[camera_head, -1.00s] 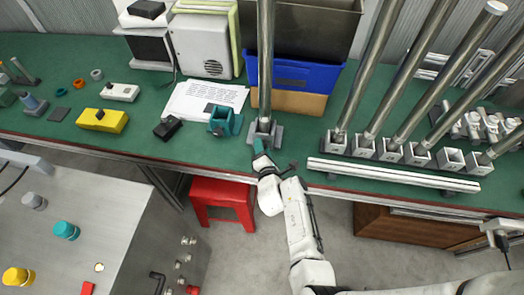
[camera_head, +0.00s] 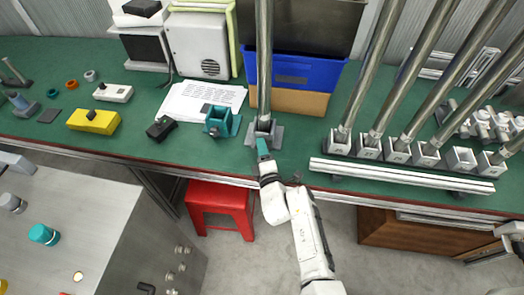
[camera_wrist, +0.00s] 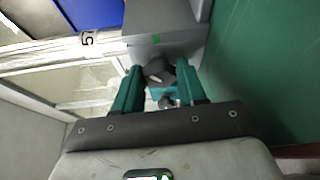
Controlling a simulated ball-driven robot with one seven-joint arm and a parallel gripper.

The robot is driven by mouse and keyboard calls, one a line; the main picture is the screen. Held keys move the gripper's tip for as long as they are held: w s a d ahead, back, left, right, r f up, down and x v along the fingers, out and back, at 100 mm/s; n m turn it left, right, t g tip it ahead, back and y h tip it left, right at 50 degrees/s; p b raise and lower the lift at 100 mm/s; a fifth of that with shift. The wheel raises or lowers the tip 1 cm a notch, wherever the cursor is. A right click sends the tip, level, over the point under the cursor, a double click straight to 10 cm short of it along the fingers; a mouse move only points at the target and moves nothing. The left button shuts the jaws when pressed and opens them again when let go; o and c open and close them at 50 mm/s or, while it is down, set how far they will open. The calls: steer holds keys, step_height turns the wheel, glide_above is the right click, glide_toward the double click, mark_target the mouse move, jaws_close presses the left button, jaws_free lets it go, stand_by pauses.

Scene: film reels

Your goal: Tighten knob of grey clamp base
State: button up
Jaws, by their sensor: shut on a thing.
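The grey clamp base (camera_head: 276,132) stands on the green bench near its front edge, with an upright steel pole (camera_head: 264,62) in it. In the wrist view the grey base (camera_wrist: 170,20) fills the top middle, with a small green mark on it. A dark knob (camera_wrist: 159,71) sits on its near side, between the teal fingers. My gripper (camera_head: 264,150) reaches the front of the base from below. In the wrist view my gripper (camera_wrist: 160,88) is shut on the knob, which partly hides between the fingertips.
A teal clamp base (camera_head: 219,122) stands just left on the green bench (camera_head: 130,140). Several poles in grey holders (camera_head: 368,146) and a long metal rail (camera_head: 400,174) lie to the right. A blue bin (camera_head: 300,72) is behind. A red stool (camera_head: 219,196) is below the bench.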

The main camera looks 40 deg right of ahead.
steer(key=o, duration=1.1)
steer(key=shift+c, duration=0.2)
steer(key=shift+s+a+r, duration=0.1)
steer(key=shift+s+a, duration=0.25)
steer(key=shift+s, duration=0.05)
steer(key=p+v, duration=0.1)
steer(key=v, duration=0.8)
steer(key=shift+s, duration=0.4)
